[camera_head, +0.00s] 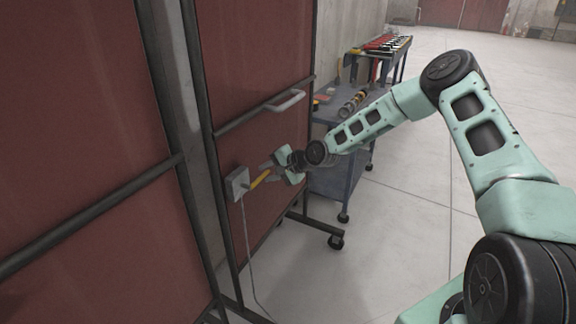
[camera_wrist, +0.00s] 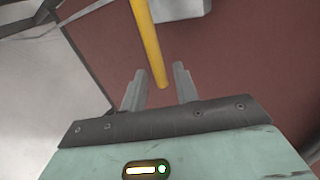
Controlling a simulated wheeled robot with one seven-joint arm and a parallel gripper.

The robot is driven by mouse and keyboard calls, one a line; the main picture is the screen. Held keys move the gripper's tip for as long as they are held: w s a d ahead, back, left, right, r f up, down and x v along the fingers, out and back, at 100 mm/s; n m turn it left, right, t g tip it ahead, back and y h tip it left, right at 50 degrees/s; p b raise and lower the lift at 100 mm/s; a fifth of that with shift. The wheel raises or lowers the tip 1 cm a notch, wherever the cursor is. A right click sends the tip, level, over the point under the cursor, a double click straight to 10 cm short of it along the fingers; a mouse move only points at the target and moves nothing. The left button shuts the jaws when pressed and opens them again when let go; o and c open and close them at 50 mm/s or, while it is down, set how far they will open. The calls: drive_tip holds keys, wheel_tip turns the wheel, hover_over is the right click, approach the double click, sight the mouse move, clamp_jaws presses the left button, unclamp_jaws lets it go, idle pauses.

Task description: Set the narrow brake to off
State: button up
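A yellow lever (camera_head: 260,179) sticks out from a grey box (camera_head: 238,184) on the red panel. It is likely the brake handle, though no label is readable. In the wrist view the lever (camera_wrist: 150,45) comes down from the top, and its end lies between the lines of my two fingers. My gripper (camera_head: 273,170) is at the lever's free end. In the wrist view my gripper (camera_wrist: 160,88) has its fingers apart, with a gap on both sides of the lever. I cannot tell whether a finger touches it. The grey box shows partly at the top (camera_wrist: 180,10).
A metal handle (camera_head: 285,101) is on the red panel (camera_head: 265,60) above the lever. A cable (camera_head: 247,250) hangs from the box to the floor. A blue-grey wheeled cart (camera_head: 340,185) with small parts stands behind my gripper. The floor (camera_head: 400,250) in front is clear.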

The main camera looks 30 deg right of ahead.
drive_tip(key=v, duration=1.6)
drive_tip(key=shift+s, duration=0.2)
drive_tip(key=shift+r, duration=0.1)
drive_tip(key=s+a+n+g+h+p, duration=0.1)
drive_tip(key=s+a+n+g+h, duration=0.2)
drive_tip(key=s+a+n+g, duration=0.85)
drive_tip(key=s+a+r+n+h, duration=0.1)
drive_tip(key=s+a+r+n, duration=0.1)
drive_tip(key=s, duration=0.6)
drive_tip(key=s+a+r+n+t+h+p, duration=0.1)
drive_tip(key=s+a+r+n, duration=0.1)
drive_tip(key=s+a+r, duration=0.3)
drive_tip(key=s+a+r+n+t+h, duration=0.1)
drive_tip(key=s+a+r+n, duration=0.2)
drive_tip(key=s, duration=0.8)
drive_tip(key=shift+s+a+r, duration=0.3)
drive_tip(key=shift+s, duration=0.05)
